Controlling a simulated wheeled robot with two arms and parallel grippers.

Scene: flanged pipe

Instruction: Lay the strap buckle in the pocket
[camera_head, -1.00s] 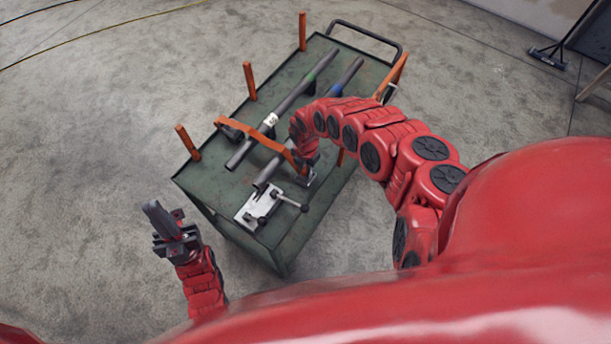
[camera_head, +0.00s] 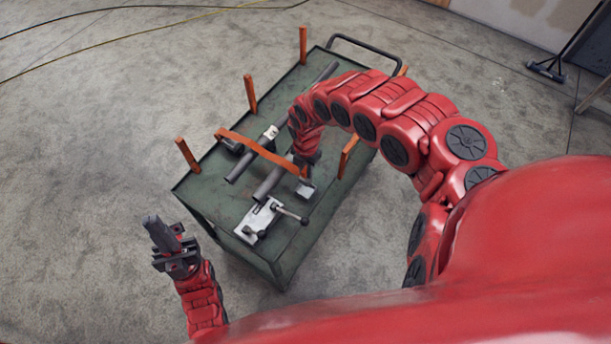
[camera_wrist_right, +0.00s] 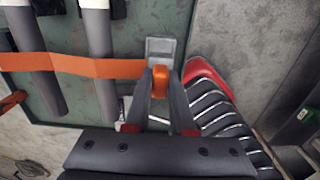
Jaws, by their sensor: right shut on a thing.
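The orange strap (camera_head: 245,142) arches over two grey pipes on the green cart; it also crosses them in the right wrist view (camera_wrist_right: 90,66). Its far-left end meets a small dark block (camera_head: 230,145) on the cart. The grey buckle (camera_head: 305,190) is at its other end, showing as a squarish plate in the right wrist view (camera_wrist_right: 160,48). My right gripper (camera_wrist_right: 160,85) is shut at this end, with orange between its fingers. I cannot make out the pocket. My left gripper (camera_head: 162,234) is off the cart's left side; its jaw gap is unclear.
The green cart (camera_head: 215,190) has upright orange posts (camera_head: 187,154) along its sides. A silver clamp plate with a handle (camera_head: 257,222) sits at the near end by the pipe (camera_head: 270,183). The other pipe (camera_head: 245,165) lies beside it.

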